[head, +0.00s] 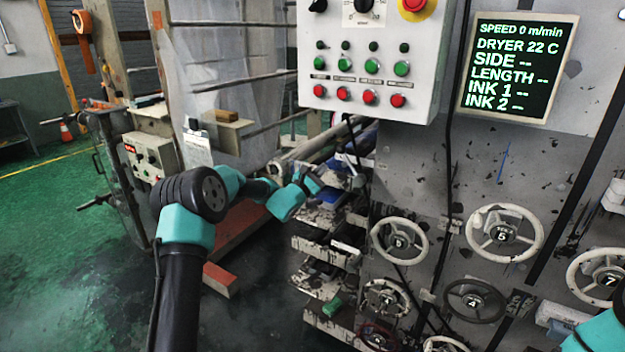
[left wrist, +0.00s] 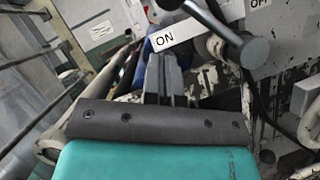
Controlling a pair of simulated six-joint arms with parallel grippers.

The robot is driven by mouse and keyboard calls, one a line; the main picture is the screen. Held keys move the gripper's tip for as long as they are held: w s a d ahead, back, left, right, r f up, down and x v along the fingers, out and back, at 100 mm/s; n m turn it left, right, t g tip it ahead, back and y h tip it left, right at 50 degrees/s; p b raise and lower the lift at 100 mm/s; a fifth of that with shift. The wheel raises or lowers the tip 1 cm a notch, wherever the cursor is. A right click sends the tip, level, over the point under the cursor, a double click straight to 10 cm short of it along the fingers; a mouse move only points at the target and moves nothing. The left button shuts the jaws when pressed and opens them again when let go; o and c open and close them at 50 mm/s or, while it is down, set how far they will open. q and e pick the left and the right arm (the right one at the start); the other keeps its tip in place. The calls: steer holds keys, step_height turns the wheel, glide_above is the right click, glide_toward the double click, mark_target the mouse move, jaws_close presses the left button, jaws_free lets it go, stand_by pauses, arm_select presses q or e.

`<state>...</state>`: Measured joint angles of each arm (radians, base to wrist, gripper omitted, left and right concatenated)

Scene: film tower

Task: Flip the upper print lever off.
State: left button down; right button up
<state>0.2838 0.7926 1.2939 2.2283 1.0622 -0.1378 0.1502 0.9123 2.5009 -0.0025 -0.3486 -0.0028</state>
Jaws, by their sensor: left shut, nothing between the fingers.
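A lever with a metal rod and dark round end (left wrist: 252,52) shows at the top of the left wrist view, between a white ON label (left wrist: 172,36) and an OFF label (left wrist: 260,3). In the head view a small lever (head: 356,181) stands out at the machine's left edge, just right of my left gripper (head: 319,181). My left gripper's fingers (left wrist: 165,78) are shut and empty, close below the ON label. I cannot tell whether they touch the lever. My right gripper is out of view; only part of my right arm shows at the lower right.
A control box (head: 370,60) with green and red buttons hangs above. A screen (head: 517,68) reads speed 0. Several numbered handwheels, such as wheel 5 (head: 500,233), cover the panel to the right. Ink-stained shelves (head: 325,255) lie below the gripper. Rollers stand behind it.

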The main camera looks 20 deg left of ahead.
mark_target(350, 165)
arm_select(q)
steer(key=shift+w+d+r, duration=0.3)
steer(key=shift+d+r, duration=0.1)
steer(key=shift+r, duration=0.2)
steer(key=shift+w+d+r, duration=0.35)
steer(key=shift+d+r, duration=0.1)
steer(key=shift+r, duration=0.2)
steer(key=shift+w+d+r, duration=0.3)
steer(key=shift+d+r, duration=0.1)
steer(key=shift+r, duration=0.2)
